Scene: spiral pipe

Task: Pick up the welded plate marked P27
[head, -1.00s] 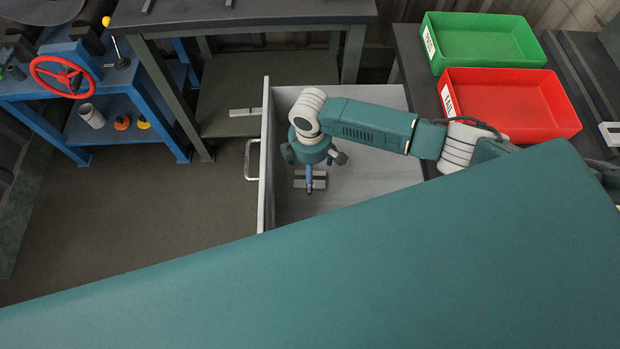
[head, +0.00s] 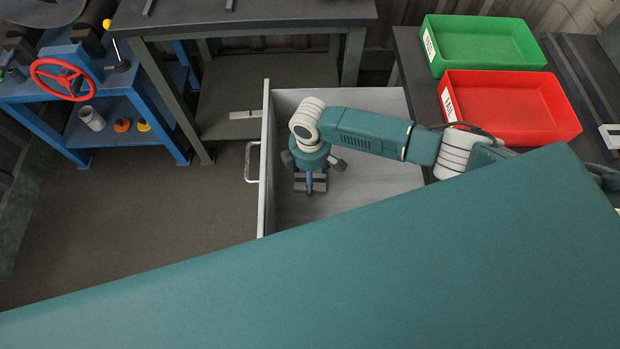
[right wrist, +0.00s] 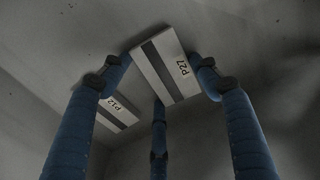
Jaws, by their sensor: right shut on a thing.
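The welded plate marked P27 (right wrist: 163,62) is a pale plate with a dark stripe, in the right wrist view. My right gripper (right wrist: 160,78) is shut on it, with blue fingers at its left and right sides and a third finger below. A second plate, marked P12 (right wrist: 118,112), lies beside it, partly behind the left finger. In the head view my right gripper (head: 310,186) reaches down into an open grey drawer (head: 375,187), largely covering the plates. I cannot tell whether P27 is clear of the drawer floor. My left gripper is not in view.
The drawer front with its handle (head: 252,162) stands at the left, with free floor beyond. A green bin (head: 485,45) and a red bin (head: 520,108) stand on the dark bench at right. A blue stand with a red handwheel (head: 62,77) is far left.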

